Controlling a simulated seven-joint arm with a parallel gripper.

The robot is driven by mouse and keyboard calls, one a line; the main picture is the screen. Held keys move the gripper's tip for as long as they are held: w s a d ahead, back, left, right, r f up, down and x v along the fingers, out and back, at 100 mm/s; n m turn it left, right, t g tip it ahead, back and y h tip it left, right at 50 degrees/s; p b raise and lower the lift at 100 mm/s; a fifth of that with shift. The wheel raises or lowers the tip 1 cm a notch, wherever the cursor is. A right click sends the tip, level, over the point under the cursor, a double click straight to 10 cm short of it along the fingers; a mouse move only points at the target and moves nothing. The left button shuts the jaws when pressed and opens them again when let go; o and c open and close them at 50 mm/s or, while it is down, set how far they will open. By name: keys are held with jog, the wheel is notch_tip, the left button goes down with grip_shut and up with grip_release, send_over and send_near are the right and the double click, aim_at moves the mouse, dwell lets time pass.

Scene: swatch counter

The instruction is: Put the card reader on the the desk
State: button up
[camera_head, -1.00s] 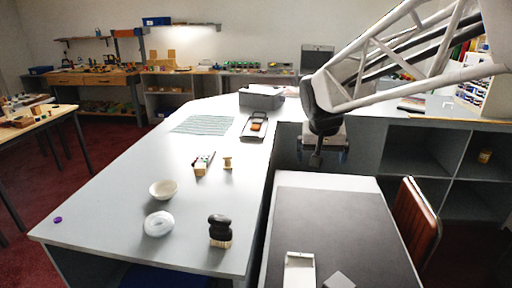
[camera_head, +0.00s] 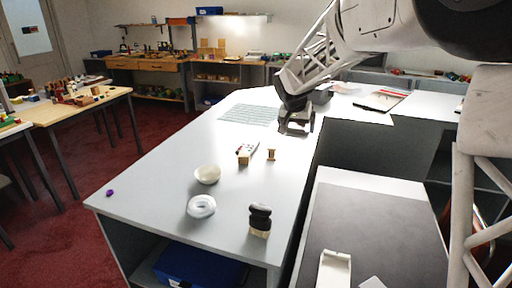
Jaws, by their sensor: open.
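A dark flat device (camera_head: 292,131), which looks like the card reader, lies on the far part of the long grey counter (camera_head: 150,185). My gripper (camera_head: 297,121) is open and pointing down right at it, and hides most of it. I cannot tell whether the fingers touch it or stand around it. The desk (camera_head: 375,225), with a dark top and pale border, stands lower at the right front. A white tray-like thing (camera_head: 335,268) and a grey flat piece (camera_head: 372,283) lie at its near end.
The counter also holds a cream bowl (camera_head: 207,174), a white ring (camera_head: 201,206), a black-handled brush (camera_head: 260,218), a small wooden spool (camera_head: 271,154), a piece with coloured dots (camera_head: 248,152) and a green striped mat (camera_head: 250,115). The desk's middle is clear.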

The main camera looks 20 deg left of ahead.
jog(key=w+a+f, duration=0.3)
jog(key=a, duration=0.3)
jog(key=w+a+f, duration=0.2)
jog(key=w+a, duration=0.1)
jog(key=a, duration=0.3)
jog(key=t, duration=0.1)
send_near(248, 144)
jog(key=shift+w+d+f+y, duration=0.1)
jog(key=shift+w+f+y, duration=0.2)
jog(key=shift+w+f, duration=0.3)
jog(key=shift+s+f, duration=0.1)
jog(key=shift+s, duration=0.05)
jog(key=shift+f, duration=0.1)
jog(key=shift+x, duration=1.2)
jog(key=shift+x, duration=2.65)
jog(key=shift+d, duration=0.2)
